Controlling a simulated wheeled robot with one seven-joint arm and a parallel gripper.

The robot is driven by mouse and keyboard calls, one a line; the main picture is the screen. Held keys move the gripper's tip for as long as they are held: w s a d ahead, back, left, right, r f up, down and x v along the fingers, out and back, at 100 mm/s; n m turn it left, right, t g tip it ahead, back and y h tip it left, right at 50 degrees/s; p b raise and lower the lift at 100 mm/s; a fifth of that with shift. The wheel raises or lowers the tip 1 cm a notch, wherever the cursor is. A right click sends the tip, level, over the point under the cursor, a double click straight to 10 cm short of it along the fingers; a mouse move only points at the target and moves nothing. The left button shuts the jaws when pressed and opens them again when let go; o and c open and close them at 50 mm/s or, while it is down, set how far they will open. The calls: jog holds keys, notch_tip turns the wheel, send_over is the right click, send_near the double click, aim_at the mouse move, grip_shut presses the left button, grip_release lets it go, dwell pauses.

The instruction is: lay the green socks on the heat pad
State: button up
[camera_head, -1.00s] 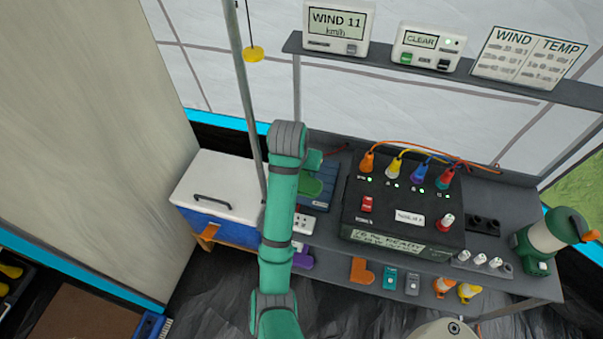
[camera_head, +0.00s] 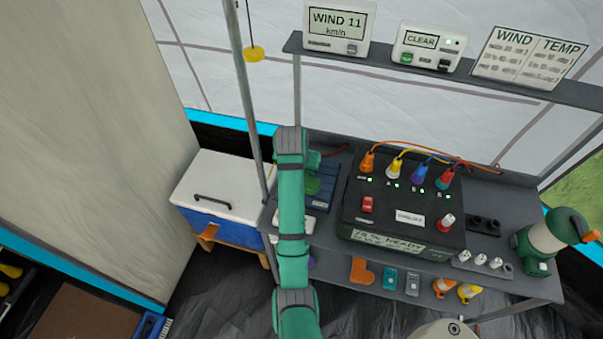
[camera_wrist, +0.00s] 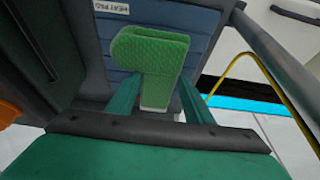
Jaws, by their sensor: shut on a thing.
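The green socks (camera_wrist: 150,62) are a folded, knitted bundle in the wrist view, between the two fingers of my gripper (camera_wrist: 152,98). My gripper is shut on them. The socks are over the dark blue heat pad (camera_wrist: 98,62), which has a white label at its far edge. I cannot tell whether the socks touch the pad. In the head view, the heat pad (camera_head: 324,188) lies on the table left of the black power box. The socks (camera_head: 312,185) are partly hidden behind my arm there.
The black power box (camera_head: 385,235) with coloured plugs stands right of the pad. A metal pole (camera_head: 245,90) rises at the left of the table. A white-lidded cooler (camera_head: 235,180) stands left of it.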

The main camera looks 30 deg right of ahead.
jog(key=shift+f, duration=1.25)
jog(key=o, duration=1.1)
jog(key=shift+f, duration=0.1)
jog(key=shift+c, duration=0.2)
